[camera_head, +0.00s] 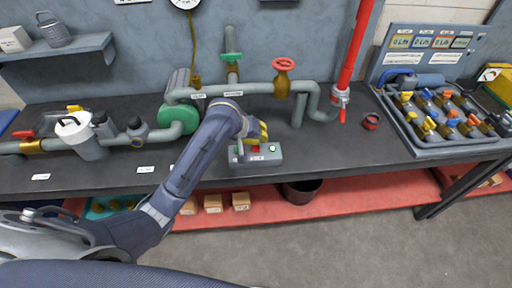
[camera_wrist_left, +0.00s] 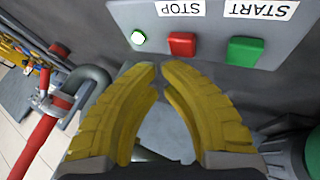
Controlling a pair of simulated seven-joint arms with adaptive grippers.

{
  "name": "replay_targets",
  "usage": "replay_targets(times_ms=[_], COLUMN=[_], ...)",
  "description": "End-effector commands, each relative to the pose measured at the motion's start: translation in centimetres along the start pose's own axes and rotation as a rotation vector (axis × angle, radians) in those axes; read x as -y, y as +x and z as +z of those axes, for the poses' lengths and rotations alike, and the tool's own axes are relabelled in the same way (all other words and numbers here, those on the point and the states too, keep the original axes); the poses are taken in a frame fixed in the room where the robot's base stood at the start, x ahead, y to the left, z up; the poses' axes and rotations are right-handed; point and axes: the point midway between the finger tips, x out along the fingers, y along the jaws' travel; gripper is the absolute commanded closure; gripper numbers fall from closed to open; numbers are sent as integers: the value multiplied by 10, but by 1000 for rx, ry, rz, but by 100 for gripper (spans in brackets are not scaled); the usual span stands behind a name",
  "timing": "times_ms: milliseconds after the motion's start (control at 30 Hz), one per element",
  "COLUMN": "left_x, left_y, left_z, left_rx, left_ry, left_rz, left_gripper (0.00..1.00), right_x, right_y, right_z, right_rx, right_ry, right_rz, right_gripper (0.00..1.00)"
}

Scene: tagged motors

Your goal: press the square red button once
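The grey control box (camera_head: 262,158) stands on the dark bench in the head view. Its square red button (camera_wrist_left: 182,43) shows in the left wrist view beside the upside-down STOP label, between a green button (camera_wrist_left: 245,50) and a small lit lamp (camera_wrist_left: 138,37). The red button also shows in the head view (camera_head: 255,149). My left gripper (camera_wrist_left: 163,67) has its yellow fingertips together, empty, just short of the red button in the picture. In the head view my left gripper (camera_head: 262,135) is over the box; contact cannot be told. My right gripper is not in view.
Pipes with a red-wheeled valve (camera_head: 284,66) run behind the box. A green flange (camera_head: 178,120) is to its left. The bench between box and tray is mostly clear, with a small red ring (camera_head: 371,121).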

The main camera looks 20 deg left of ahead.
Motion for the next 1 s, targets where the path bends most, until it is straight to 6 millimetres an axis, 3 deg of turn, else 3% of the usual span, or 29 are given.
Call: replay_targets(times_ms=[1000], left_x=[3], left_y=[6], left_z=[3], left_rx=[1], left_ry=[-1], left_rz=[0], left_gripper=[100], right_x=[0], right_y=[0], right_z=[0], right_rx=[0], right_ry=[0], right_rz=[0], right_gripper=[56])
